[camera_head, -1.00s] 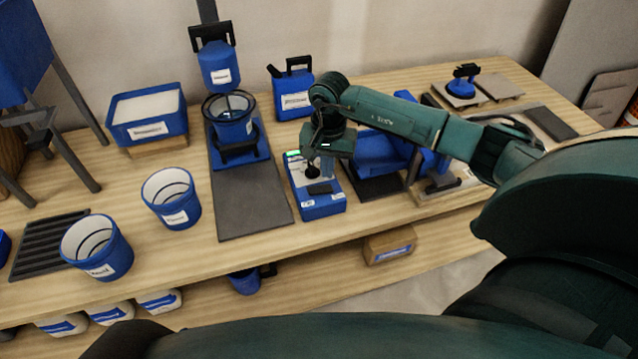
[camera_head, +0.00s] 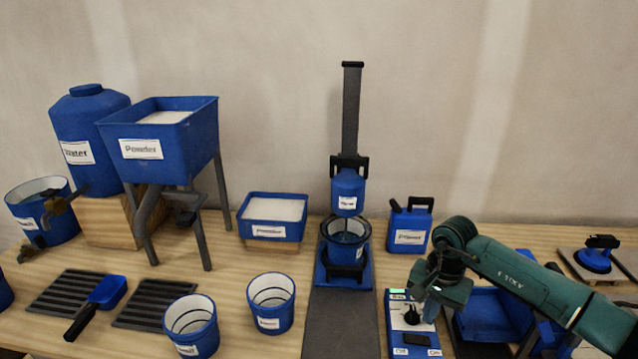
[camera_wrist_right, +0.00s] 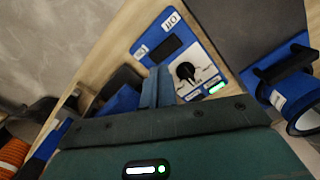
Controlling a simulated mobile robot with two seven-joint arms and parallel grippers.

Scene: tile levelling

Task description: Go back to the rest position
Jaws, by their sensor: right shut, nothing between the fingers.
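My right gripper (camera_head: 429,310) is in the lower right of the head view, above the blue control box (camera_head: 398,335) with a dark knob. In the right wrist view its two fingers (camera_wrist_right: 155,88) are shut together and empty, in front of the control box (camera_wrist_right: 180,55). I cannot tell from the head view whether they touch the box. My right arm reaches in from the lower right. My left gripper does not show in any view.
A mixer (camera_head: 347,190) with a bucket stands left of the right gripper, and a blue canister (camera_head: 408,228) behind it. A blue tray (camera_head: 490,318) lies under the right forearm. Two empty buckets (camera_head: 270,305) and a Powder hopper (camera_head: 160,150) stand further left.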

